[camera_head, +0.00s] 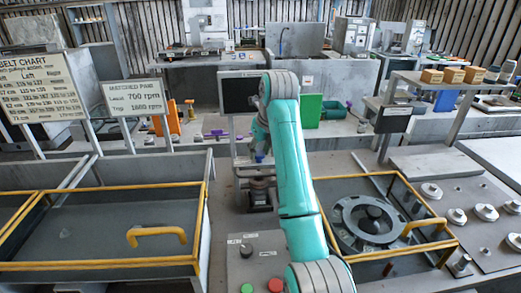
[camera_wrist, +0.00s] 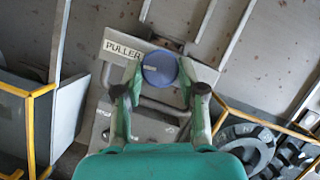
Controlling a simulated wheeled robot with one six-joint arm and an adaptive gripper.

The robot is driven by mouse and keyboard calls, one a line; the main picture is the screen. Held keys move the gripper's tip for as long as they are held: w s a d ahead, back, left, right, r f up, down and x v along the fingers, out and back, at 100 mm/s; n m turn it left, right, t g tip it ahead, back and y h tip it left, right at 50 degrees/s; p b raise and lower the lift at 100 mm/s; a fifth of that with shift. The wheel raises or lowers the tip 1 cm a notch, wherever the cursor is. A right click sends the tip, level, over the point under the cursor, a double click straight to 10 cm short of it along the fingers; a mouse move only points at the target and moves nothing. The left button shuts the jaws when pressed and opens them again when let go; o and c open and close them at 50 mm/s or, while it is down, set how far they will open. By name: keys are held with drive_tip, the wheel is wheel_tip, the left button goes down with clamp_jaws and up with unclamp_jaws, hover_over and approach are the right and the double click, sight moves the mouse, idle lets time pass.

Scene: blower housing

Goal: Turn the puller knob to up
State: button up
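The puller knob (camera_wrist: 160,68) is a round blue knob in the wrist view, on a grey panel beside the white label "PULLER" (camera_wrist: 122,49). A faint pale mark shows across its left half; I cannot tell the setting for sure. My gripper (camera_wrist: 161,78) has its fingers spread, one on each side of the knob. Contact with the knob cannot be made out. In the head view my gripper (camera_head: 260,143) hangs over the small stand (camera_head: 260,183), with a little of the blue knob (camera_head: 260,157) showing below it.
A yellow-railed bin (camera_head: 100,265) stands left and a yellow-railed pit with a round housing (camera_head: 368,221) stands right. A panel with green and red buttons (camera_head: 275,285) is in front. A dark screen (camera_head: 241,88) stands behind my gripper.

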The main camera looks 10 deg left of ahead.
drive_tip(key=shift+n, duration=0.3)
drive_tip(key=n, duration=0.2)
drive_tip(key=n+g+y, duration=0.1)
drive_tip(key=shift+w+d+n, duration=0.15)
drive_tip(key=shift+n, duration=0.25)
drive_tip(key=n+g, duration=0.1)
drive_tip(key=n, duration=0.1)
drive_tip(key=n+g, duration=0.1)
drive_tip(key=n, duration=0.1)
drive_tip(key=shift+w+n+y, duration=0.15)
drive_tip(key=shift+n+y, duration=0.15)
drive_tip(key=n+g, duration=0.1)
drive_tip(key=n, duration=0.1)
drive_tip(key=n+g, duration=0.1)
drive_tip(key=n, duration=0.2)
drive_tip(key=shift+w, duration=0.2)
drive_tip(key=shift+w+n+g, duration=0.15)
drive_tip(key=shift+n+g, duration=0.25)
drive_tip(key=shift+n, duration=0.9)
drive_tip(key=shift+f+n+h, duration=0.1)
drive_tip(key=shift+n+h, duration=0.3)
drive_tip(key=shift+n, duration=0.1)
drive_tip(key=o, duration=1.1)
drive_tip(key=shift+o, duration=0.2)
drive_tip(key=shift+m, duration=0.5)
